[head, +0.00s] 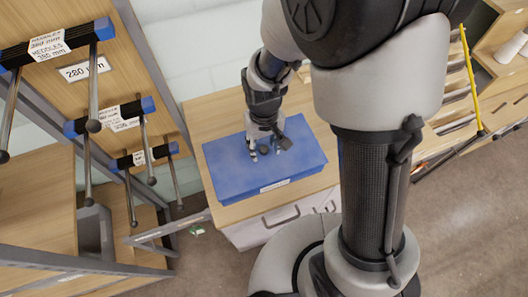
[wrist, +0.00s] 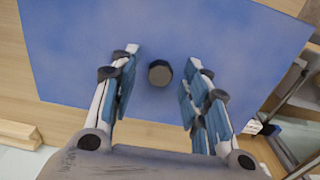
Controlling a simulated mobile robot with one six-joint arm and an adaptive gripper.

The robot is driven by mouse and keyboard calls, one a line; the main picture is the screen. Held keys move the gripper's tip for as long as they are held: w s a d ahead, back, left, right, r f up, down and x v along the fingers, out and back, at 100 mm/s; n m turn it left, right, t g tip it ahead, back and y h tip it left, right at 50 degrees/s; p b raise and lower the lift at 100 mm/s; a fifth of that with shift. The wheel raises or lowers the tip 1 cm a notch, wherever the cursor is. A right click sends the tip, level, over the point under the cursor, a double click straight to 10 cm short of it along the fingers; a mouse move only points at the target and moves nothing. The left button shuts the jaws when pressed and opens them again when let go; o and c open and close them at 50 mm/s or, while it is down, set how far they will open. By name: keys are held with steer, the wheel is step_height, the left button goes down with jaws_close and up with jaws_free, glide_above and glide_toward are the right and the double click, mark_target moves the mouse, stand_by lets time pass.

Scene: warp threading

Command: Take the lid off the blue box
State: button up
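The blue box (head: 300,166) stands on a wooden-topped cabinet in the head view, its lid on. The flat blue lid (wrist: 225,40) fills much of the wrist view. A dark many-sided knob (wrist: 160,73) sits on the lid and also shows in the head view (head: 264,149). My gripper (wrist: 162,65) is open over the lid, with one finger on each side of the knob and a gap on both sides. The fingers look apart from the knob. I cannot tell exactly how high the fingertips are above the lid.
The cabinet top (head: 205,112) has bare wood around the box. A rack with labelled metal rods (head: 93,85) stands at the left. A shelf unit with a yellow bar (head: 470,80) is at the right. A wooden strip (wrist: 18,133) shows at the wrist view's left.

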jaws_close()
stand_by(0.3)
steer(key=shift+r, duration=0.1)
